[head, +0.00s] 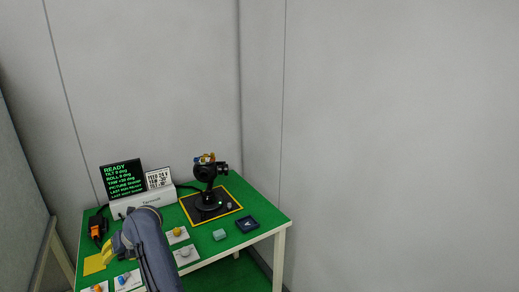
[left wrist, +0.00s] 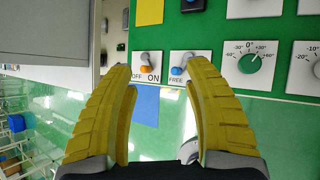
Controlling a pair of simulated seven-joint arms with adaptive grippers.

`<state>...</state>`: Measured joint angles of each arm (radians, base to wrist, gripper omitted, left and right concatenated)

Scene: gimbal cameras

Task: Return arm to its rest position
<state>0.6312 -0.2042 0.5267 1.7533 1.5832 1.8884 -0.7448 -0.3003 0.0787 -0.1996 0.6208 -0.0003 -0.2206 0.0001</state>
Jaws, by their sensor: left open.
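My left arm comes in from the bottom of the head view over the front of the green table (head: 263,222). Beyond the fingertips are an orange-tipped OFF/ON toggle (left wrist: 147,68) and a blue-tipped FREE toggle (left wrist: 177,70), with a knob dial (left wrist: 249,63) to the right. I see no contact with them. My right gripper is in neither view.
A black gimbal camera (head: 207,178) stands on a yellow-edged dark pad. A READY screen (head: 121,178) and a printed card (head: 159,178) stand at the back left. Grey walls enclose the table.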

